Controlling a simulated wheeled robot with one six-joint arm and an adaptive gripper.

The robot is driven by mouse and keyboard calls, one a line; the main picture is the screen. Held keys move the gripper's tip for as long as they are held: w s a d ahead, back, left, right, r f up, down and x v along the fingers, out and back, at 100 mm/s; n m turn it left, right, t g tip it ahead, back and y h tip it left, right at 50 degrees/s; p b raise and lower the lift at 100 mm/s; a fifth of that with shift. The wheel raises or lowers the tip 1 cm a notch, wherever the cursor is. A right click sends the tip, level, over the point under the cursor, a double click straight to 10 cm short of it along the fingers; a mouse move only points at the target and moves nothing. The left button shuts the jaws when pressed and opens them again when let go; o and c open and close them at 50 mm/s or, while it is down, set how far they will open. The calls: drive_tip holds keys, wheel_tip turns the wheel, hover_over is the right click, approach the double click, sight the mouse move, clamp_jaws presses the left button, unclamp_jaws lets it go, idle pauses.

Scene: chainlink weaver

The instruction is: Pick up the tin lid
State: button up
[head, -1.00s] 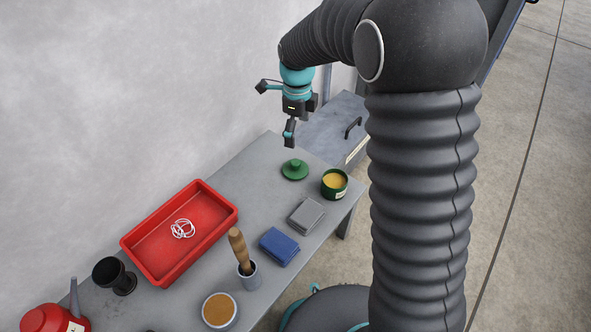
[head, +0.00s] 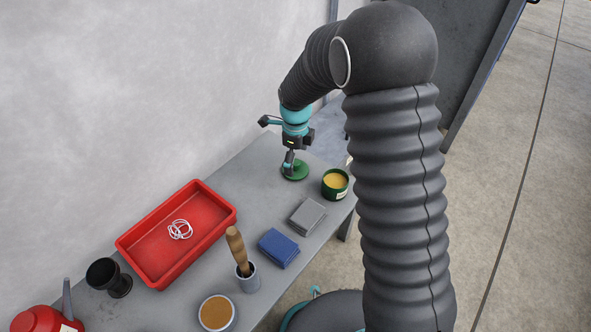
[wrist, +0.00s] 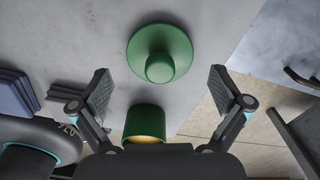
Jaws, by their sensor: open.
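The tin lid (head: 299,173) is a round green disc with a knob on top. It lies flat on the grey table near its far end. In the wrist view the lid (wrist: 160,54) sits ahead of the fingertips, roughly centred between them, knob facing the camera. My gripper (head: 289,168) is just above the lid in the head view and partly covers it. In the wrist view my gripper (wrist: 158,82) is open, its two fingers wide apart with nothing between them. The green tin (head: 335,182), with yellowish contents, stands open to the right of the lid.
A grey folded stack (head: 307,215) and a blue folded stack (head: 279,247) lie nearer on the table (head: 245,190). A red tray (head: 160,268) with a white loop, a cup with a wooden-handled tool (head: 239,250) and a wall (head: 120,90) are to the left.

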wheel_tip(320, 180, down, 2)
drive_tip(key=shift+f, duration=0.2)
drive_tip(key=c, duration=1.7)
drive_tip(key=shift+s, duration=0.1)
clamp_jaws()
